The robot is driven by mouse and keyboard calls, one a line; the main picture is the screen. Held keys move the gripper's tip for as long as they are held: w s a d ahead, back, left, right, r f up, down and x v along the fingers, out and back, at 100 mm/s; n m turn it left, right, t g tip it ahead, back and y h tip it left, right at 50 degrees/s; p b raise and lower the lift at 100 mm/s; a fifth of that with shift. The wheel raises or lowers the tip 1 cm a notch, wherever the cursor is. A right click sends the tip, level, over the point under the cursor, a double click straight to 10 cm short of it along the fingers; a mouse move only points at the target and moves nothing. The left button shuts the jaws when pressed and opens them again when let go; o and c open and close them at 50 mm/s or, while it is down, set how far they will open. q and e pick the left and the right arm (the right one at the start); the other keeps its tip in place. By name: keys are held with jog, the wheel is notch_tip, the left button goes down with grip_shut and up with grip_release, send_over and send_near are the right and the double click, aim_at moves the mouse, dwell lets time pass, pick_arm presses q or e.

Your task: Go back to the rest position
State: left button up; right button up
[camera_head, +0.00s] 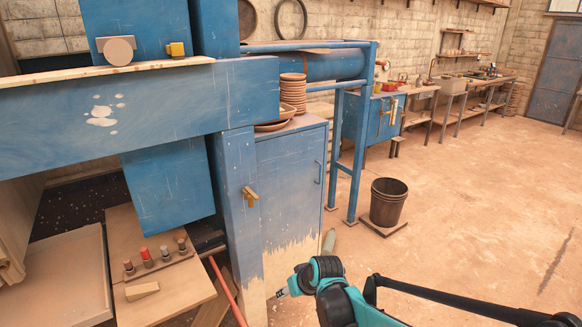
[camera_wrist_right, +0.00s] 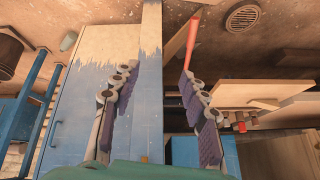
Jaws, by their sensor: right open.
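My right gripper (camera_head: 283,292) shows only in small part in the head view, at the end of my teal and black arm, in front of the lower part of the blue cabinet (camera_head: 290,190). In the right wrist view the gripper (camera_wrist_right: 160,75) has its two fingers well apart, with nothing between them. The blue cabinet, with its worn cream lower part, also shows behind the fingers in the wrist view (camera_wrist_right: 85,115). My left gripper is in neither view.
The blue press beam (camera_head: 150,100) and a wooden ledge with several small knobs (camera_head: 148,258) stand at the left. A red bar (camera_head: 226,290) leans near the ledge. A dark bucket (camera_head: 387,203) stands right of the cabinet. The floor at right is clear.

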jog(key=s+d+r+m+t+h, duration=0.1)
jog(key=s+d+r+m+h, duration=0.1)
jog(key=s+d+r, duration=0.75)
jog(key=s+d+f+m+h, duration=0.1)
jog(key=s+d+f+m, duration=0.1)
jog(key=s+d, duration=0.6)
jog(key=shift+s+d+f+t+h, duration=0.15)
jog(key=shift+s+f+t+h, duration=0.2)
jog(key=shift+s, duration=2.65)
jog(key=shift+f, duration=0.1)
